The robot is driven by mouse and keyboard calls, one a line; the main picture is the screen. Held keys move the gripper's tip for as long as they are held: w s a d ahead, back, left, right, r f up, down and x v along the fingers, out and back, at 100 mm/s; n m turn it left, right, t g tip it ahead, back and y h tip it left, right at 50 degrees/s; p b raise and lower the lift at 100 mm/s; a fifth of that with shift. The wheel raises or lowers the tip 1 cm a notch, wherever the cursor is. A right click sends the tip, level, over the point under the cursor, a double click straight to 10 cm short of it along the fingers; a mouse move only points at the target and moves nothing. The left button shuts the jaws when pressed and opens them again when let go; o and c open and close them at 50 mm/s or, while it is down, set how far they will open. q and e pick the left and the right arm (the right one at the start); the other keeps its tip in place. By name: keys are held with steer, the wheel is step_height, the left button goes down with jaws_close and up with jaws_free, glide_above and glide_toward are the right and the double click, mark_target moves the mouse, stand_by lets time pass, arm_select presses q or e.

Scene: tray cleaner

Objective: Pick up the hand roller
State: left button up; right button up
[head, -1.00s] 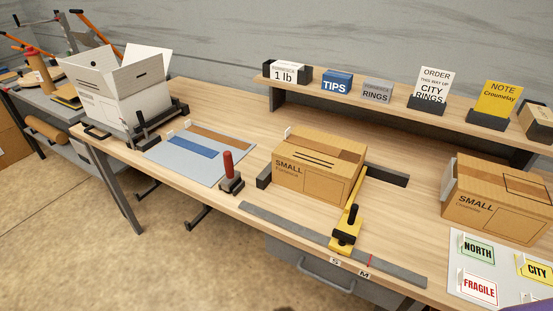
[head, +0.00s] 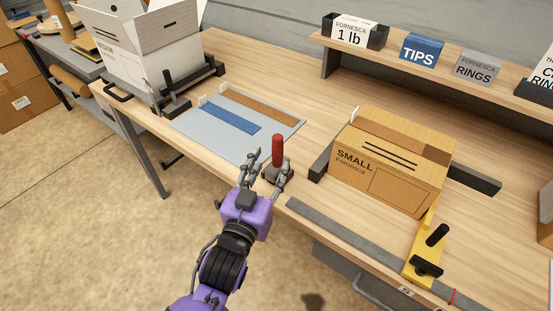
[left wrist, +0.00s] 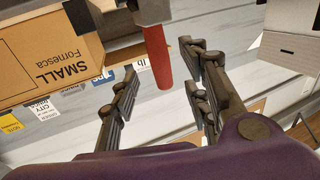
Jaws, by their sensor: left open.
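The hand roller (head: 278,150) stands upright near the table's front edge, its red handle up and its dark base on the wood. My left gripper (head: 264,172) is open at the front edge, close to the roller; its fingers partly cover the base. In the left wrist view the picture is inverted, and the red handle (left wrist: 157,58) shows in the gap between the two open fingers. I cannot tell whether a finger touches it. My right gripper is not in view.
A grey mat (head: 185,125) with blue and brown strips lies left of the roller. A SMALL carton (head: 375,185) stands to the right, beside a grey rail (head: 340,235) and a yellow tool (head: 420,255). A white open box (head: 135,60) is at the back left.

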mark_target(276, 153)
arm_select(q)
steer(key=shift+w+d+r, duration=0.2)
steer(key=shift+w+d, duration=0.25)
steer(key=shift+w, duration=0.3)
steer(key=p+x, duration=0.1)
steer(key=x, duration=0.4)
steer(key=shift+a+f, duration=0.1)
steer(key=shift+a, duration=0.05)
jaws_close()
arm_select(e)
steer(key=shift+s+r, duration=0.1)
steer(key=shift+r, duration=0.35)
